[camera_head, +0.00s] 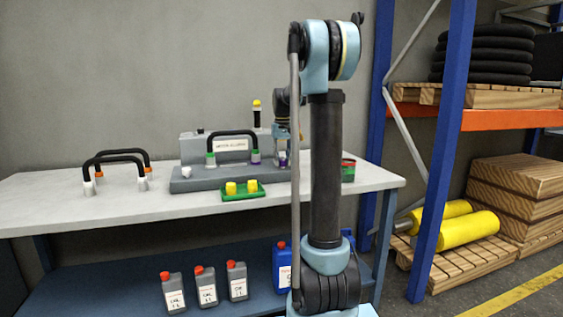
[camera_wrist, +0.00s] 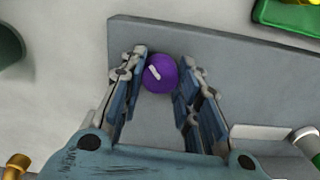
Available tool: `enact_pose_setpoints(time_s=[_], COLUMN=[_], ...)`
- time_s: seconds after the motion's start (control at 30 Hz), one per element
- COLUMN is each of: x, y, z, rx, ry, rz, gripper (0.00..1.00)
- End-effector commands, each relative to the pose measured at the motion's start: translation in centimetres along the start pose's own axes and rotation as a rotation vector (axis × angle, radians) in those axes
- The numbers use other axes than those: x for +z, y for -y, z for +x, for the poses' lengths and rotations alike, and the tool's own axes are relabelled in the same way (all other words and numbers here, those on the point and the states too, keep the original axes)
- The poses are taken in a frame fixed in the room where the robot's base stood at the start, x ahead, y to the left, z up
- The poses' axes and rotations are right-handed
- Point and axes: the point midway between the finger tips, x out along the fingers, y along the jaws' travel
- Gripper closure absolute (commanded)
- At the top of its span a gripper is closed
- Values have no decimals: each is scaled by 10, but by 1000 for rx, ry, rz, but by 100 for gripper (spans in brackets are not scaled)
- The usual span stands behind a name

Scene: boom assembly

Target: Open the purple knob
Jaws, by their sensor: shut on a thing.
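The purple knob (camera_wrist: 160,73) shows from above in the wrist view, round with a short white mark on top. It stands on a grey base plate (camera_wrist: 222,62). My gripper (camera_wrist: 164,64) has its two fingers on either side of the knob and is shut on it. In the head view the knob (camera_head: 282,160) is a small purple spot at the right part of the grey unit (camera_head: 226,180), below my gripper, partly hidden by my arm.
A black hose (camera_head: 231,133) with green and purple ends stands left of the knob. A green tray (camera_head: 243,196) with yellow pieces lies in front. Two black hoses (camera_head: 115,160) are at the table's left. A green-and-red can (camera_head: 348,172) stands right of my arm.

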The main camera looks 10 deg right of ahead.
Motion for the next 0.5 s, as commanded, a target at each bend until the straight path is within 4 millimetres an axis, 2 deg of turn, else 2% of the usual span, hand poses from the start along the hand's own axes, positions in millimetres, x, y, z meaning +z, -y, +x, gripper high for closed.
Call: enact_pose_setpoints(time_s=[0.13,0.17,0.23,0.5], x=[-1,-1,-1,0], y=[0,0,0,0], z=[0,0,0,0], rx=[0,0,0,0], ry=[-2,-2,-1,-1], rz=[0,1,1,1], gripper=[94,65,50,49])
